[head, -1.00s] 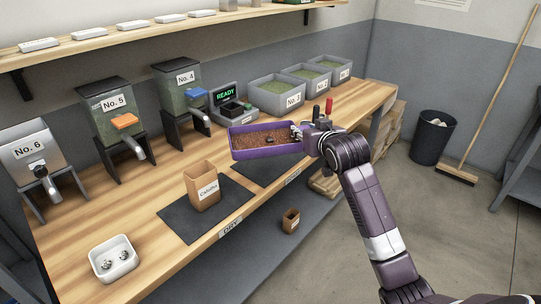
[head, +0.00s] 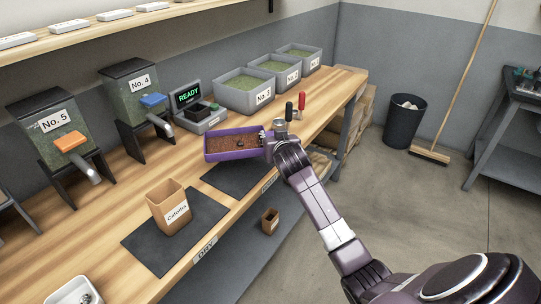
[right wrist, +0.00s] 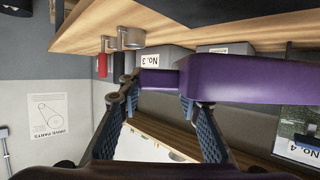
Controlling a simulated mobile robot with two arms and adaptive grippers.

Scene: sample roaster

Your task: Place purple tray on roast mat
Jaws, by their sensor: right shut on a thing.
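The purple tray (head: 228,156), filled with brown beans and with a small dark thing on them, is in the head view over the back part of a dark mat (head: 237,178). My right gripper (head: 267,143) is shut on the tray's right end. The right wrist view shows the tray's purple side (right wrist: 245,80) and its narrow end between the fingers (right wrist: 157,85). The tray looks raised above the bench, but the gap is hard to judge. The mat's label is too small to read. My left gripper is not in view.
A Cafetho bag (head: 168,212) stands on another dark mat (head: 135,250), labelled DRY, at the left. A READY display (head: 189,97) and the No. 3 bin (head: 240,98) stand behind the tray. Red (head: 301,102) and black handles rise close to the gripper.

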